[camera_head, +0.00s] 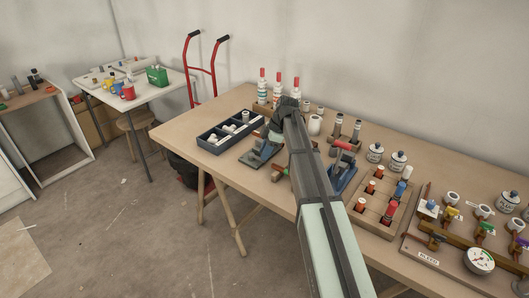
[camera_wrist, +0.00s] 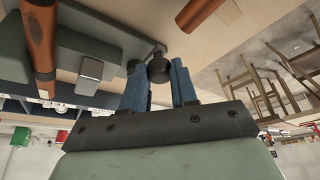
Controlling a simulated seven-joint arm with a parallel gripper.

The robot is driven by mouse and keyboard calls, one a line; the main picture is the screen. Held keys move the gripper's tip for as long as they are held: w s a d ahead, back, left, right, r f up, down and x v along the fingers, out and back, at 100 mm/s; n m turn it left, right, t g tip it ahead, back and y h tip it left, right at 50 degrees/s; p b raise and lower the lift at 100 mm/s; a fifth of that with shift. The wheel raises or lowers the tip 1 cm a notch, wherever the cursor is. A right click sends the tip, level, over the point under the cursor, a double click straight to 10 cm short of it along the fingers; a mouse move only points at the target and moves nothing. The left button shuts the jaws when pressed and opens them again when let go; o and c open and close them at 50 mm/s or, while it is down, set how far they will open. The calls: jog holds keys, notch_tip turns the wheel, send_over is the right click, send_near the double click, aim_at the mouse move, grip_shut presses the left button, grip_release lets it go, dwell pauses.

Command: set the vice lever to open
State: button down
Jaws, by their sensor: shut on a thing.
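A vice with a grey-green base (camera_head: 258,159) stands on the wooden table, just below the end of my arm in the head view. In the wrist view its grey-green body (camera_wrist: 85,45) fills the upper left, with a black ball-ended lever (camera_wrist: 160,68) reaching out from it. My gripper (camera_wrist: 161,80) has its two blue fingers on either side of the black knob and is shut on it. In the head view my gripper (camera_head: 271,137) is at the vice, partly hidden by my arm. The lever's setting cannot be read from these views.
A dark divided tray (camera_head: 222,133) with white parts lies left of the vice. Red-capped bottles (camera_head: 279,88) stand behind. A blue device with a red handle (camera_head: 346,165), a wooden rack (camera_head: 365,207) and a valve board (camera_head: 455,250) are to the right.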

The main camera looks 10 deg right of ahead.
dwell(0.3)
jog(key=c, duration=0.9)
grip_release()
jog(key=shift+r, duration=0.1)
jog(key=v, duration=1.3)
jog(key=shift+d+r, duration=0.2)
jog(key=shift+r, duration=0.05)
